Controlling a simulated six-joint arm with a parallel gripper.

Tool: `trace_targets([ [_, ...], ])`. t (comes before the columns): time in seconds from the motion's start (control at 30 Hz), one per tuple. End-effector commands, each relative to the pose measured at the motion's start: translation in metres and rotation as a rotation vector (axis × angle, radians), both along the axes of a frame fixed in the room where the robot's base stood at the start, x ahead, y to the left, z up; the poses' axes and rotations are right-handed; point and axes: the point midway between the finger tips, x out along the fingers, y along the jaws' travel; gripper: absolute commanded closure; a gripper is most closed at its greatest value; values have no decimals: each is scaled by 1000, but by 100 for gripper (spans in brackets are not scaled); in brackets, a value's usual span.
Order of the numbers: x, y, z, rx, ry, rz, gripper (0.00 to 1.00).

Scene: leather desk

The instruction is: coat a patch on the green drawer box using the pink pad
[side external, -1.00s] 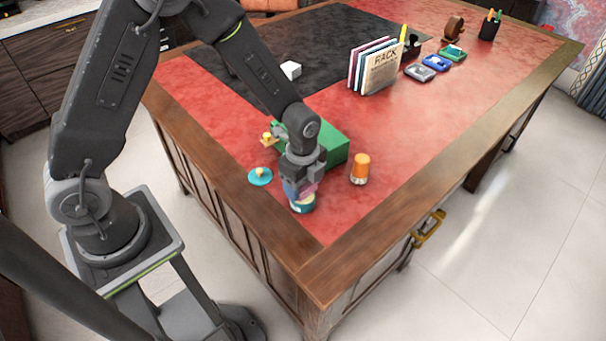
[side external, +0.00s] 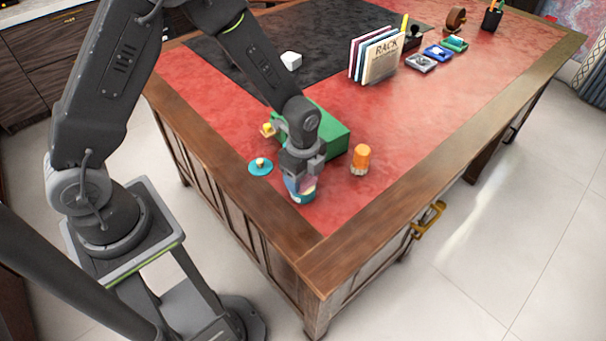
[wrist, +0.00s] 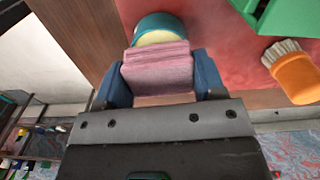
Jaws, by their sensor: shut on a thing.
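My gripper (wrist: 163,80) is shut on the pink pad (wrist: 157,66), which sits between its blue fingers in the wrist view. The pad is over the near part of a round teal tub (wrist: 160,20) with a pale yellow filling (wrist: 158,37). I cannot tell whether the pad touches the filling. In the side view my gripper (side external: 300,185) is low at the tub (side external: 303,199), and the pad is mostly hidden. The green drawer box (side external: 335,133) stands just behind my gripper, with a yellowish knob (side external: 267,129) at its left. Its green corner (wrist: 285,16) shows in the wrist view.
A teal lid (side external: 260,168) with a small knob lies left of the tub. An orange brush (side external: 361,160) stands upright to the right, bristles down. A file rack (side external: 376,62), a white block (side external: 291,61) and stationery are farther back.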

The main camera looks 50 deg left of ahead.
Motion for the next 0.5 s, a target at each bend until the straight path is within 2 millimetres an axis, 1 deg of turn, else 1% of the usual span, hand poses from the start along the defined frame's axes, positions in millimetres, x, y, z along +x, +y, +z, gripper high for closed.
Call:
trace_targets([
  [0.5, 0, 0, -6, 0, -1, 0, 56],
])
